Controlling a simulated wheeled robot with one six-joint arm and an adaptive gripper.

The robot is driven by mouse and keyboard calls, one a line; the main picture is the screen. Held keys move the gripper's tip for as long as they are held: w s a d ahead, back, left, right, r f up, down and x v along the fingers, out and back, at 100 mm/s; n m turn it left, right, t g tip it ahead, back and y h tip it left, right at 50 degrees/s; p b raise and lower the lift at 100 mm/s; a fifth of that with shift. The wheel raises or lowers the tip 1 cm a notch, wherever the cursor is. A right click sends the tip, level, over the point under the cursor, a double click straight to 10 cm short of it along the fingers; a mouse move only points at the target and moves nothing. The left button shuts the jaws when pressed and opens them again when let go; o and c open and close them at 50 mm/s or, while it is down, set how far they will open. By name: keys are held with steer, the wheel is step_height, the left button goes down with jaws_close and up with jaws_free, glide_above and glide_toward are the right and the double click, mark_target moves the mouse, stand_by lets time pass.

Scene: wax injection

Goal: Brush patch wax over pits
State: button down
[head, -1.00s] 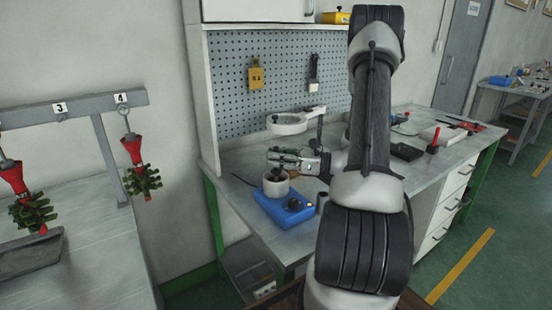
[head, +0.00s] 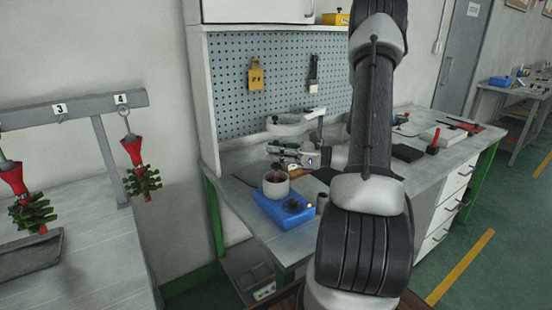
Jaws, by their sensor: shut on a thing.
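My gripper (head: 280,152) is over the workbench, behind and slightly above a pale wax pot (head: 276,186). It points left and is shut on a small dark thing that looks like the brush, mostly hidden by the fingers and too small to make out. Two wax trees, one on the right (head: 142,181) and one on the left (head: 32,214), hang with red cups and green branches. Pits are too small to see.
A white ring-shaped magnifier lamp (head: 288,129) stands behind my gripper. A rack (head: 70,111) with hooks numbered 3 and 4 is left.

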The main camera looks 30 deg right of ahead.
steer(key=shift+r, duration=2.3)
